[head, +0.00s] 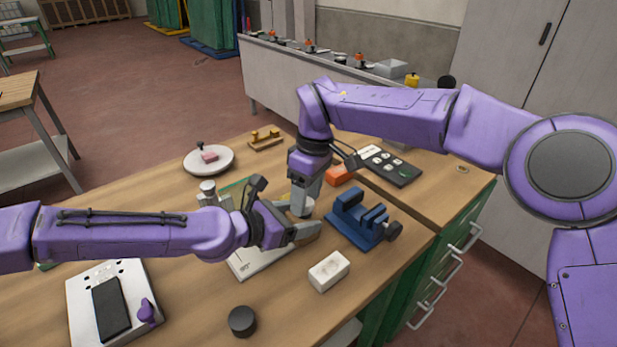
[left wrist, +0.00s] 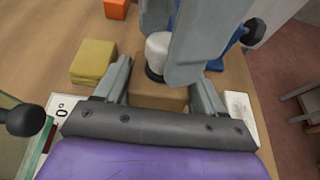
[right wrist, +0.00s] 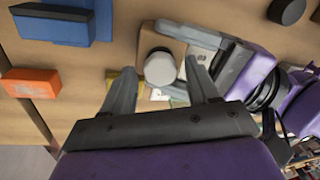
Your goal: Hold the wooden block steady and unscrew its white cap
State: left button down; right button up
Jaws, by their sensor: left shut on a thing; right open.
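The wooden block (left wrist: 158,96) sits between the fingers of my left gripper (left wrist: 160,88), which is shut on it from both sides. In the head view the block is mostly hidden behind the grippers. The white cap (left wrist: 158,50) is on top of the block, with a dark ring under it; it also shows from above in the right wrist view (right wrist: 160,69). My right gripper (right wrist: 159,72) points down over the cap and is open, with one finger on either side of it. I cannot tell whether the fingers touch the cap.
A blue vise (head: 352,216) stands close on the right and an orange block (head: 339,176) behind. A white block (head: 329,271) and a black puck (head: 242,321) lie in front. A yellow block (left wrist: 93,61) is beside the left gripper. The front bench is clear between them.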

jog(key=shift+a+f, duration=0.1)
jog(key=shift+f, duration=0.5)
jog(key=c, duration=1.1)
jog(key=n, duration=0.6)
jog(key=shift+s+r+n, duration=0.1)
jog(key=shift+n, duration=0.3)
jog(key=o, duration=1.2)
